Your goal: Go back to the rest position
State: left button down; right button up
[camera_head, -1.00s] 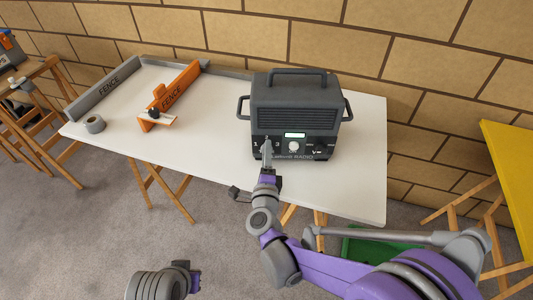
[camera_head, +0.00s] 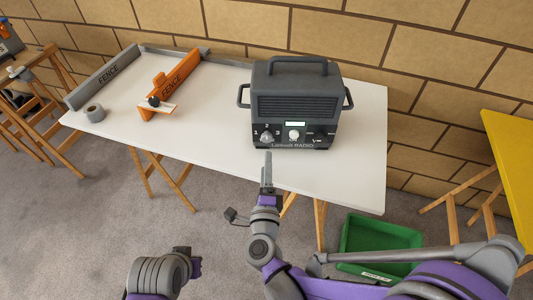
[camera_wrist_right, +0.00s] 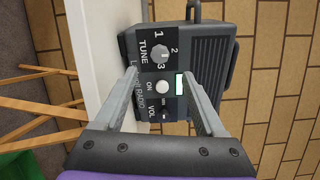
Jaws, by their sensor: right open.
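My right gripper (camera_head: 267,172) is in front of the table's near edge, just short of the dark grey radio (camera_head: 294,100). In the right wrist view its two fingers (camera_wrist_right: 158,107) are spread, with nothing held between them. The radio stands upright on the white table (camera_head: 205,140). Its front carries a tune knob (camera_wrist_right: 160,53) marked 1, 2, 3, a lit display (camera_wrist_right: 179,84), an on button (camera_wrist_right: 162,86) and a volume slider. My left arm (camera_head: 160,275) shows at the bottom of the head view; whether its gripper is open cannot be seen.
A green bin (camera_head: 381,237) is on the floor below. A yellow table (camera_head: 512,165) stands at the right. A brick wall is behind.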

jog(key=shift+s, duration=0.75)
jog(key=shift+r, duration=0.1)
